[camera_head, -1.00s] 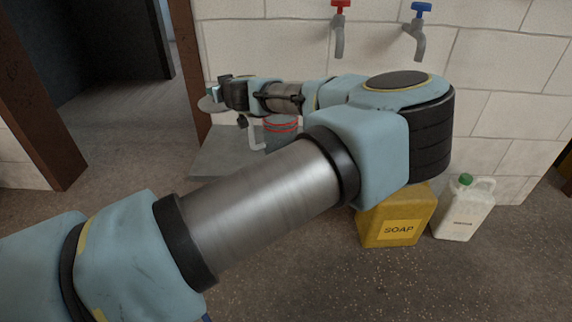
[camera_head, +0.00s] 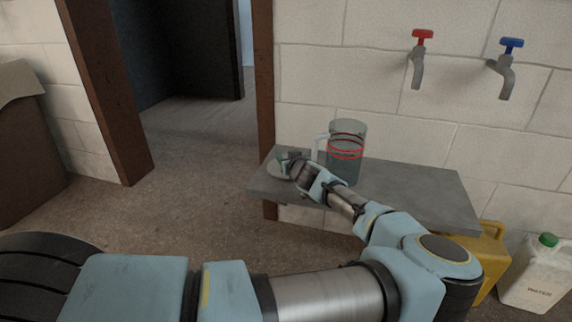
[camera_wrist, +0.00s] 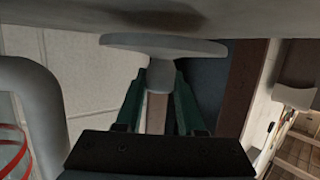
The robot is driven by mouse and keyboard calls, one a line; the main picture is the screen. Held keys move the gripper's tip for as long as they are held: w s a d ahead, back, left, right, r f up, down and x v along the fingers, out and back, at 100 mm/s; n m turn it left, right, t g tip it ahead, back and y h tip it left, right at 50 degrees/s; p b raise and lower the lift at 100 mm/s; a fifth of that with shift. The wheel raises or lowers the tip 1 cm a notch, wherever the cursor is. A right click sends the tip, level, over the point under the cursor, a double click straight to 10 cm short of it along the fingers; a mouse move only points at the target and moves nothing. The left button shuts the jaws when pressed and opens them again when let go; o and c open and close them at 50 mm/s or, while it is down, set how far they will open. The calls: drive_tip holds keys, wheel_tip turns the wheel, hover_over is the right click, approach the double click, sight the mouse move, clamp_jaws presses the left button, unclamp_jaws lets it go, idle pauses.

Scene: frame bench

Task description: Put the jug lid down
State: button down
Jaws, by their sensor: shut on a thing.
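My gripper (camera_head: 290,162) is shut on the knob of the jug lid (camera_head: 277,170), over the left end of the grey shelf (camera_head: 425,190). In the wrist view, which looks upside down, the pale lid disc (camera_wrist: 165,47) lies flat beyond my gripper (camera_wrist: 159,85), close to the shelf surface (camera_wrist: 260,15). I cannot tell whether it touches the shelf. The clear jug (camera_head: 346,135) with red bands stands upright and open on the shelf, right of the lid. Its handle (camera_wrist: 45,85) shows at the left of the wrist view.
A red tap (camera_head: 419,55) and a blue tap (camera_head: 508,65) stick out of the wall above the shelf. A yellow can (camera_head: 492,262) and a white jerrycan (camera_head: 540,275) stand below at the right. The shelf right of the jug is clear.

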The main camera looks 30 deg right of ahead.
drive_tip(key=shift+f, duration=0.85)
